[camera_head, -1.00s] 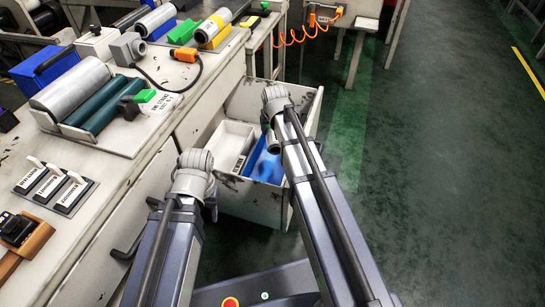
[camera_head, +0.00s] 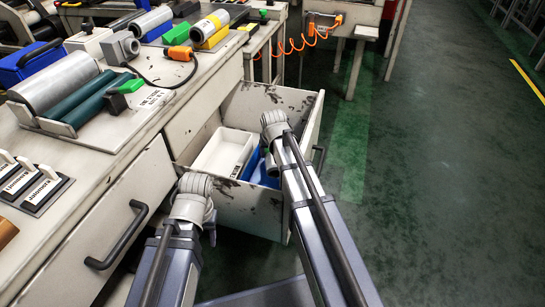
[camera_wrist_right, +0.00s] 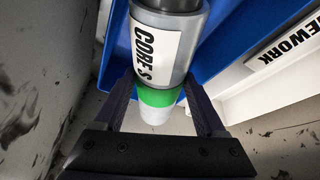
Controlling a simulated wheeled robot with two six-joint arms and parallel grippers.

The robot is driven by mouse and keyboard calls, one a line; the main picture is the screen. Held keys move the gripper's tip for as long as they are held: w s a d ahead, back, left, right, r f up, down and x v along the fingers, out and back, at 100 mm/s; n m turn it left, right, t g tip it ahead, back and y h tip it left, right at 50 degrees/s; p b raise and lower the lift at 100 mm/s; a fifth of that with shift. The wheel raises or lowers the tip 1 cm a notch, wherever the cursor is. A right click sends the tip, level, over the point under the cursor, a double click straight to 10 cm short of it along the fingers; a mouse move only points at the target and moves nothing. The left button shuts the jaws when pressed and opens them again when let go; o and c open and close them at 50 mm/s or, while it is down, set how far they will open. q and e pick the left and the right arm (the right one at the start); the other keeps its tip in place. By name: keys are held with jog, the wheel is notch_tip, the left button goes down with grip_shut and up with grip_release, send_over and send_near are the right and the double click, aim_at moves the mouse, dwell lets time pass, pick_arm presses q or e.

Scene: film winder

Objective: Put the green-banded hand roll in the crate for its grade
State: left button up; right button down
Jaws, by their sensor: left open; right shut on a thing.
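The green-banded hand roll (camera_wrist_right: 166,52) is a grey cylinder with a green band and white end. In the right wrist view, my right gripper (camera_wrist_right: 162,100) is shut on it at the band. The roll is over the blue crate (camera_wrist_right: 232,45), which also shows in the head view (camera_head: 269,174). I cannot tell whether it touches the crate. A white label reading "CORE S" shows at the grey part. The white crate (camera_head: 222,150) beside it has a label reading "…EWORK". Both crates are in the open drawer. My left gripper (camera_head: 210,228) is open, left of the drawer's front, mostly hidden by its wrist.
The drawer's walls (camera_head: 300,105) surround the crates. The bench (camera_head: 110,165) at left carries a film roller, a green-handled tool and lever switches. A drawer handle (camera_head: 118,240) sticks out near my left arm. The floor at right (camera_head: 430,200) is clear.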

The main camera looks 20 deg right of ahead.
jog(key=shift+c, duration=2.1)
grip_release()
jog(key=shift+f, duration=0.1)
jog(key=o, duration=0.4)
jog(key=p+v, duration=1.1)
jog(key=v, duration=0.1)
jog(key=shift+r, duration=0.2)
